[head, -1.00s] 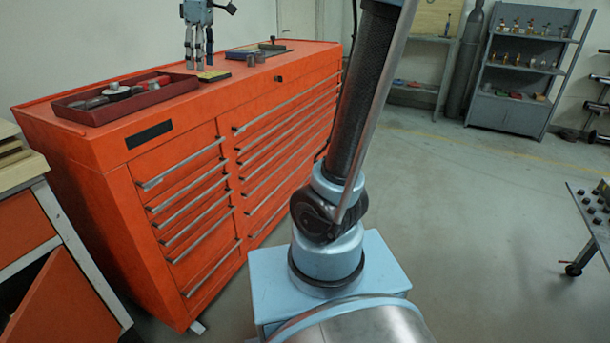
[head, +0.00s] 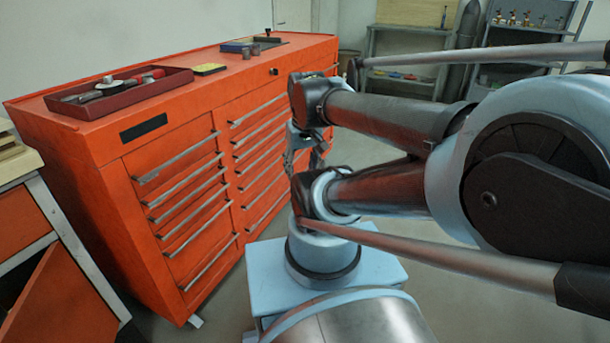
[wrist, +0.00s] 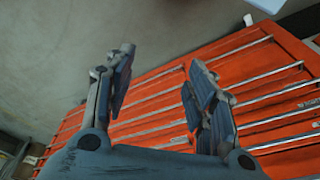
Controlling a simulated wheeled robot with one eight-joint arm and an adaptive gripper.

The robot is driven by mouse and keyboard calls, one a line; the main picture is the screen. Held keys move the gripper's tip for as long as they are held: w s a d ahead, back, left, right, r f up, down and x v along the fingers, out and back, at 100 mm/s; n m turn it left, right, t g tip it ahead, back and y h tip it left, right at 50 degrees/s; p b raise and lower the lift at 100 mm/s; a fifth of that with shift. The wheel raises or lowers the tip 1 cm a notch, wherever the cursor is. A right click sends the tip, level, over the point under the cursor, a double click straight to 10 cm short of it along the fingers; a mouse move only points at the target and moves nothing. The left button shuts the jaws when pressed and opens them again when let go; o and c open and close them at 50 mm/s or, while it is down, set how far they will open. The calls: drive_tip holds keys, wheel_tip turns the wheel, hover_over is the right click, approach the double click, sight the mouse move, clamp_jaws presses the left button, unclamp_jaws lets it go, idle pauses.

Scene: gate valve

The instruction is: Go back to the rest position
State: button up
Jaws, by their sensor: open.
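My gripper (wrist: 160,95) is open and empty in the wrist view, its two fingers wide apart with the orange cabinet's drawer fronts behind them. In the head view my gripper (head: 308,150) hangs low in front of the orange tool cabinet (head: 110,185), below the level of its top and partly hidden by my folded arm. My arm is folded back over my base, and its large elbow joint fills the right side of the head view.
A dark red tray (head: 120,95) with tools, a yellow pad (head: 209,69) and a dark flat case (head: 240,46) lie on the cabinet top. An orange workbench (head: 50,300) stands at left. Grey shelves (head: 530,20) stand at the back. Open floor lies behind my arm.

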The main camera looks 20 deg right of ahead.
drive_tip(key=shift+s+d+f+m, duration=0.25)
drive_tip(key=shift+s+f, duration=0.1)
drive_tip(key=shift+f, duration=0.15)
drive_tip(key=shift+s+d+f+m, duration=0.2)
drive_tip(key=shift+s+f, duration=0.1)
drive_tip(key=shift+f, duration=0.2)
idle(0.6)
